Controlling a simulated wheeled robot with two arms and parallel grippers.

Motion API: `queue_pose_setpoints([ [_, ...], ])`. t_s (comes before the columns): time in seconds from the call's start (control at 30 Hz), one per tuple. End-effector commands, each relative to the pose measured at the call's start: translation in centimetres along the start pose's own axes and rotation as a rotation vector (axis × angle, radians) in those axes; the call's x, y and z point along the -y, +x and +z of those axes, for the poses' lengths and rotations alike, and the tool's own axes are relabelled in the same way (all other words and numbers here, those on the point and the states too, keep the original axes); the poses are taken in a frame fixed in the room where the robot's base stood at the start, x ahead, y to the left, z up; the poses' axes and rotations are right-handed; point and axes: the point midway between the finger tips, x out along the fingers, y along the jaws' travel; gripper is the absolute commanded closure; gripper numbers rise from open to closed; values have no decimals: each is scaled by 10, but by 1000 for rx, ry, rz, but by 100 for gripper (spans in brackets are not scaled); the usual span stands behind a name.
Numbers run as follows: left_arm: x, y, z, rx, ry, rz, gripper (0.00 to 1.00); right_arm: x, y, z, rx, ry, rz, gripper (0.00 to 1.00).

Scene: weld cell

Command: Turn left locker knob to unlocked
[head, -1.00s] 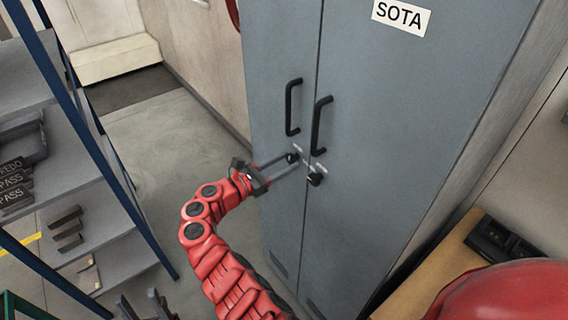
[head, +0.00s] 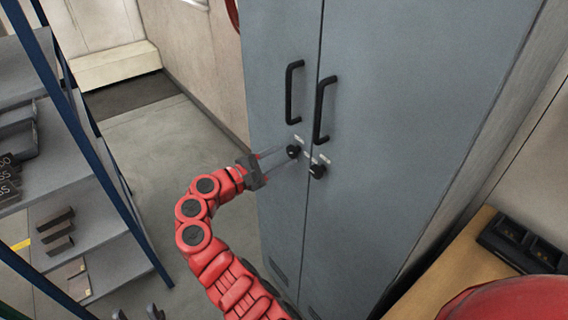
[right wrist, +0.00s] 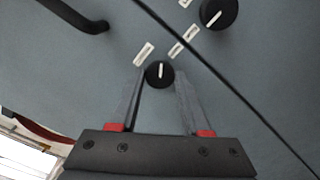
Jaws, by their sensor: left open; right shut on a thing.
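The grey locker (head: 400,130) has two doors, each with a black handle. The left locker knob (head: 293,152) is round and black, on the left door below its handle. My right gripper (head: 284,157) reaches it from the left and is shut on it. The right wrist view shows this knob (right wrist: 160,73) between the fingertips, its white mark nearly upright in the picture. The right door's knob (head: 317,171) is free; its mark tilts differently in the right wrist view (right wrist: 218,13). My left gripper (head: 137,313) shows only dark fingertips at the bottom edge, apart and empty.
A blue-posted shelf rack (head: 105,240) with dark parts stands at the left. A wooden bench (head: 455,270) with a black tray (head: 520,245) is at the lower right. Open floor (head: 165,145) lies between rack and locker. Small white labels (right wrist: 144,53) surround the knobs.

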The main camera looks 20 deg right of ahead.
Motion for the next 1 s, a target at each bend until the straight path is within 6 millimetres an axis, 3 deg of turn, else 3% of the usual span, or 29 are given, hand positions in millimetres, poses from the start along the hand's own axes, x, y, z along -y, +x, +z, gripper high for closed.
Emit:
queue_pose_setpoints([
  [0.1, -1, -20, 3, 0, 0, 0, 50, 5, 0, -4, 0, 112, -1, 100],
  [0.5, -3, -58, 10, 0, 0, 0, 50, 4, 0, -3, 0, 437, 0, 100],
  [1.0, -4, -74, 13, 0, 0, 0, 50, 1, 0, -1, 0, 604, -1, 100],
])
